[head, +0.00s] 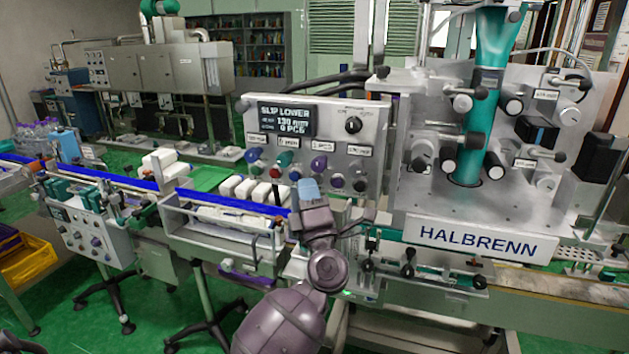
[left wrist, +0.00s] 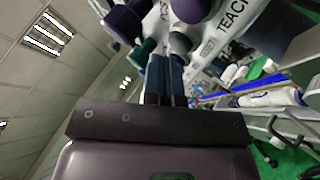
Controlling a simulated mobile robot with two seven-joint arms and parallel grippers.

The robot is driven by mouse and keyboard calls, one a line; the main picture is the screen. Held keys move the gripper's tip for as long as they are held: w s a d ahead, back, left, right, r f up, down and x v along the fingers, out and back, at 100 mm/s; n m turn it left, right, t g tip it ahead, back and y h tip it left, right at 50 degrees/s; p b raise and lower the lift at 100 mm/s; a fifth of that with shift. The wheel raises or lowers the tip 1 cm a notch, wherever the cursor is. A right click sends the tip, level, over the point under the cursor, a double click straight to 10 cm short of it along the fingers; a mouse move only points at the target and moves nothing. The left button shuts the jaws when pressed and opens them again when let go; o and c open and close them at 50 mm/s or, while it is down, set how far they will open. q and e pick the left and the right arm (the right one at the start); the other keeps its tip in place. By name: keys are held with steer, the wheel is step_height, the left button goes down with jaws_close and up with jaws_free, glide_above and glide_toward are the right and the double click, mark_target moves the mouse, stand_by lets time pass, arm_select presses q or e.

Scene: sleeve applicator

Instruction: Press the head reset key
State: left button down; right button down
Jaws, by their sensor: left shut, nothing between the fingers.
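A conveyor with white packs (head: 237,189) and a blue rail (head: 225,199) runs left of the panel. The HALBRENN sign (head: 480,240) and clamp rods (head: 408,271) lie to the right.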

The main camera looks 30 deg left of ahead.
arm_select(q)
steer(key=shift+w, duration=0.15)
arm_select(e)
steer(key=shift+s+f, duration=0.35)
steer(key=shift+s, duration=0.1)
arm_select(q)
steer(key=shift+w, duration=0.1)
arm_select(e)
steer(key=shift+w+r, duration=0.1)
steer(key=shift+w, duration=0.05)
arm_select(q)
steer(key=shift+w+a, duration=0.1)
arm_select(e)
steer(key=shift+w+r, duration=0.4)
steer(key=shift+w, duration=0.05)
steer(key=shift+s, duration=0.1)
arm_select(q)
steer(key=shift+s+d+p, duration=0.2)
steer(key=shift+s+p, duration=0.25)
steer(key=shift+s, duration=0.35)
arm_select(e)
steer(key=shift+s, duration=0.45)
steer(key=shift+w, duration=0.15)
